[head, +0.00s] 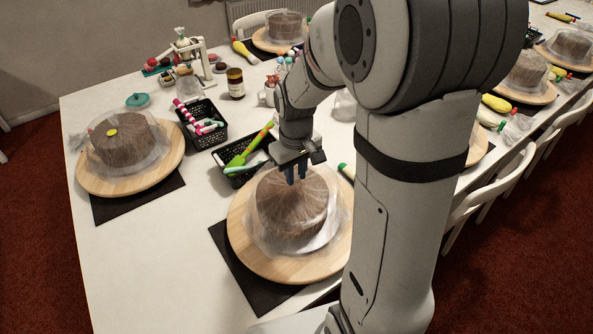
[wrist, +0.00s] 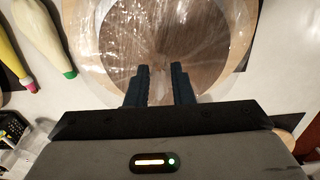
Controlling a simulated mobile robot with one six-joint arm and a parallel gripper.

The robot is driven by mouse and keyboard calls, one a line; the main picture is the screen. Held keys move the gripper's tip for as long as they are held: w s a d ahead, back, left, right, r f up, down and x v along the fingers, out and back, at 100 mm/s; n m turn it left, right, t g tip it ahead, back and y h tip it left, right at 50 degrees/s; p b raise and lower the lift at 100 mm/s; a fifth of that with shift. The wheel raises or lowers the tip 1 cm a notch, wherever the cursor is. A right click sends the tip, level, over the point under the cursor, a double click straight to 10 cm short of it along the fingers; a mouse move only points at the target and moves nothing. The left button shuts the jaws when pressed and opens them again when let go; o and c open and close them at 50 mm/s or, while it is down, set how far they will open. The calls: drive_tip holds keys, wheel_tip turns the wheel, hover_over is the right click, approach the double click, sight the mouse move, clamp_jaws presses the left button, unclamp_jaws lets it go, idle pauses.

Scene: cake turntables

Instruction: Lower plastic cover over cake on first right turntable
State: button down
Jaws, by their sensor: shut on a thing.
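A brown cake (head: 290,215) stands on the round wooden turntable (head: 245,250) at the near middle of the table. A clear plastic cover (head: 325,225) lies over it, its crumpled skirt spreading around the cake's base. My gripper (head: 297,178) points down at the top of this cake and is shut on the plastic. In the wrist view the two dark fingers (wrist: 160,90) pinch gathered film of the cover (wrist: 125,30), with the cake (wrist: 175,50) under it. The exact height of the fingertips above the cake top is hard to tell.
Another covered cake (head: 122,140) stands on a turntable at the left. Black baskets with tools (head: 203,125) and a green spatula (head: 240,158) lie just behind my gripper. Piping bags (wrist: 45,40) show at the left in the wrist view.

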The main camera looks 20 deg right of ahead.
drive_tip(key=shift+f+b, duration=0.35)
drive_tip(key=shift+f, duration=0.1)
idle(0.4)
drive_tip(key=c, duration=1.2)
unclamp_jaws()
drive_tip(key=shift+r+p, duration=2.7)
drive_tip(key=shift+r, duration=0.9)
drive_tip(key=s+r+m+t, duration=0.1)
drive_tip(key=s+r, duration=0.2)
drive_tip(key=s, duration=0.1)
drive_tip(key=s+r+m+t, duration=0.1)
drive_tip(key=s+r, duration=0.2)
drive_tip(key=s, duration=0.2)
drive_tip(key=s+r+m+t, duration=0.1)
drive_tip(key=s+r, duration=0.2)
drive_tip(key=s, duration=0.2)
drive_tip(key=shift+s+d+r+m, duration=0.1)
drive_tip(key=shift+s+r+m, duration=0.1)
drive_tip(key=shift+r+m, duration=0.15)
